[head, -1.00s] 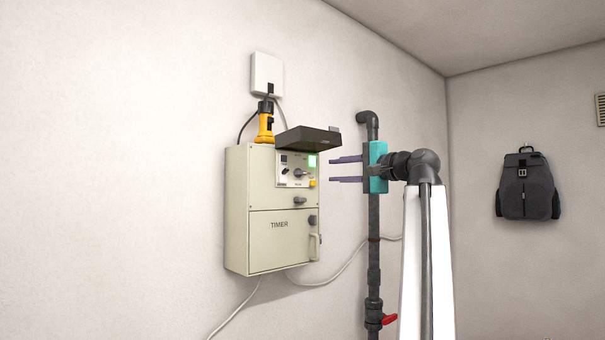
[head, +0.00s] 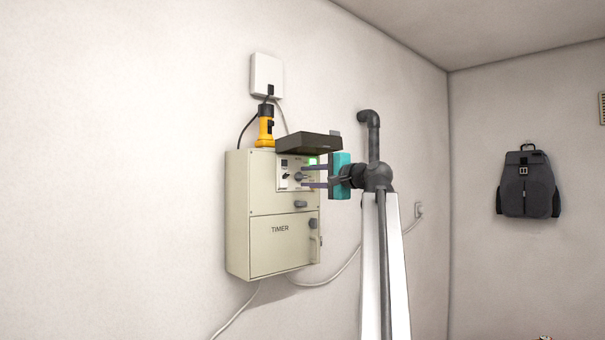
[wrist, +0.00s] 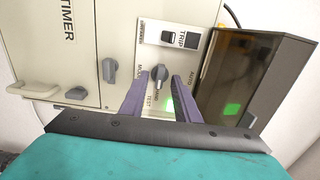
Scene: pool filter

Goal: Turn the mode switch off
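The mode switch (head: 298,177) is a small grey rotary knob on the white panel of the beige timer box (head: 236,215). In the wrist view the knob (wrist: 158,74) has the words MODE, TEST and AUTO near it. My gripper (head: 304,177) is in front of the panel, its two purple fingers spread. In the wrist view my gripper (wrist: 161,76) has one fingertip on each side of the knob, with gaps visible. I cannot tell how far the tips reach along the knob. The knob's exact pointing direction is unclear.
A dark smoky cover (head: 308,142) is raised just above the panel, close to my upper finger. A TRIP switch (wrist: 180,38) sits beside the knob. A larger grey knob (head: 300,203) and a door handle (head: 314,243) are lower. A yellow flashlight (head: 265,130) stands on the box.

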